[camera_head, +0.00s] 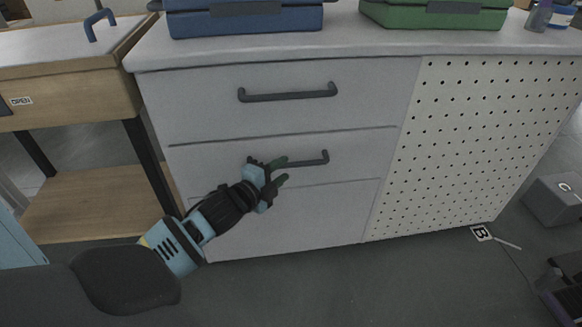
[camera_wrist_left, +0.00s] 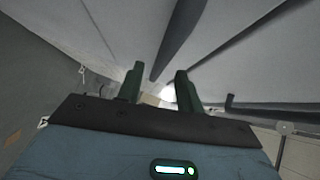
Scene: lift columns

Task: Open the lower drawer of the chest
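The pale grey chest (camera_head: 150,101) stands in front of me with drawer fronts on its left side. The upper drawer's dark bar handle (camera_head: 288,95) is free. Below it, the lower drawer's handle (camera_head: 305,162) shows its right end; its left part is hidden by my left gripper (camera_head: 280,172). That gripper's green fingers are apart, at the left part of this handle. I cannot tell whether they touch it. In the left wrist view the two fingers (camera_wrist_left: 158,85) also stand apart, close to pale panels. The drawers look shut.
A blue case (camera_head: 245,20) and a green case (camera_head: 435,14) rest on the chest top. A perforated panel (camera_head: 470,145) forms the chest's right part. A wooden bench (camera_head: 70,95) stands at left. A grey box (camera_head: 555,200) is on the floor at right.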

